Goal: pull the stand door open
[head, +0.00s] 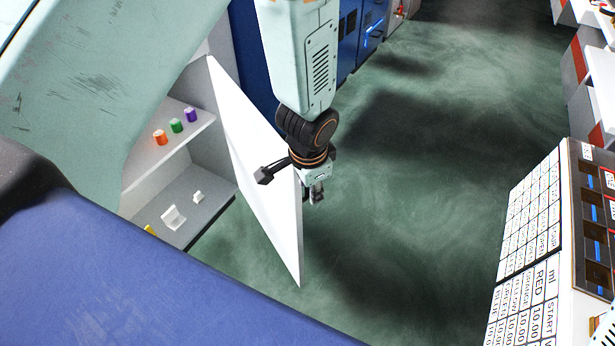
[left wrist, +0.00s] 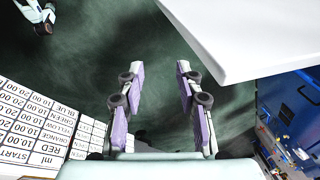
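The stand door (head: 252,160) is a plain white panel, swung out from the stand (head: 203,128), whose shelves show behind it. My left gripper (head: 316,194) is at the door's outer edge, on its right side, with the wrist partly in front of the panel. In the left wrist view the left gripper (left wrist: 158,85) has its two purple-padded fingers apart with nothing between them. The door (left wrist: 245,35) shows there as a white slab at the upper right, beside the fingers. I cannot tell whether a finger touches it. My right gripper is not in view.
Orange (head: 160,137), green (head: 177,126) and purple (head: 191,115) pieces stand on the upper shelf; small white parts lie below. Blue cabinets (head: 365,30) stand at the back. A label board (head: 530,235) stands at the right. The green floor between is clear.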

